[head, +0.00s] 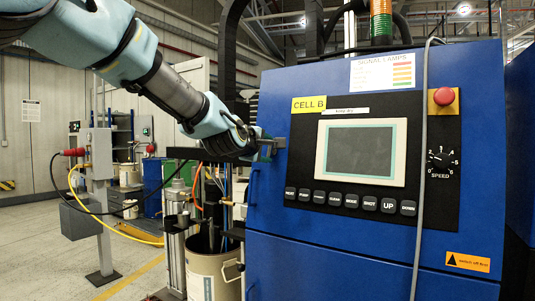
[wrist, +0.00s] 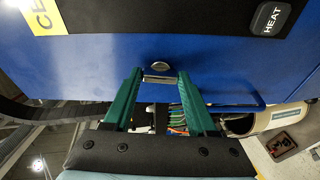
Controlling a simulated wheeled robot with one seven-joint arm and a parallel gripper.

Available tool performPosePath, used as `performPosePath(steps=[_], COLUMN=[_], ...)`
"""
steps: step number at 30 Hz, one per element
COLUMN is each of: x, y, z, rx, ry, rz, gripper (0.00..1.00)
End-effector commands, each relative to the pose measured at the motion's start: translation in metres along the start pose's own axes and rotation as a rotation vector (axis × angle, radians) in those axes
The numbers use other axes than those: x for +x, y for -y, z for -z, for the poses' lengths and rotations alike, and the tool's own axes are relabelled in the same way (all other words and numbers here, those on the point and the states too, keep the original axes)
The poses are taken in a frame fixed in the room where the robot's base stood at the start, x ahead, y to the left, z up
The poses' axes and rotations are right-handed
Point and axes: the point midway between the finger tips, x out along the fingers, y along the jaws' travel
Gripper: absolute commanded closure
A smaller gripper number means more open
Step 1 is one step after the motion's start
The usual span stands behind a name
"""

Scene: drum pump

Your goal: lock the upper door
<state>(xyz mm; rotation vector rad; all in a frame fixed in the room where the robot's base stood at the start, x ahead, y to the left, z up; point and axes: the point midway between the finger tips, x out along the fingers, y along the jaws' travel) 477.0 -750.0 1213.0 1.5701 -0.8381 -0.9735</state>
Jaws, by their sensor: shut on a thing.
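The upper door (head: 310,225) is the blue front of the cabinet with a dark control panel; it looks closed. In the wrist view its blue face (wrist: 90,65) fills the upper part. A small round metal lock (wrist: 159,66) sits near the door's left edge, with a short pale metal piece just in front of it. My gripper (head: 274,147) is at that edge in the head view. In the wrist view the green fingers of my gripper (wrist: 159,77) close on the metal piece at the lock. Whether the lock is turned is not clear.
A blue bar handle (head: 251,187) is on the door's left side below my gripper. A grey cable (head: 420,170) hangs down the cabinet front. A pale drum (head: 205,275) and pump parts stand left of the cabinet. A red button (head: 444,96) sits at the panel's upper right.

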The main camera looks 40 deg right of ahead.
Motion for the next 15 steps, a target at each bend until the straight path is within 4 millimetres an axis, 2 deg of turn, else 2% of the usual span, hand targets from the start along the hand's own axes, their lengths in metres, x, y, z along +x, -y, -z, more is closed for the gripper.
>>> performPosePath(steps=[15], x=[0.0], y=[0.0009], z=[0.0001], rx=[-0.096], ry=[0.0], rz=[0.021], gripper=[0.98])
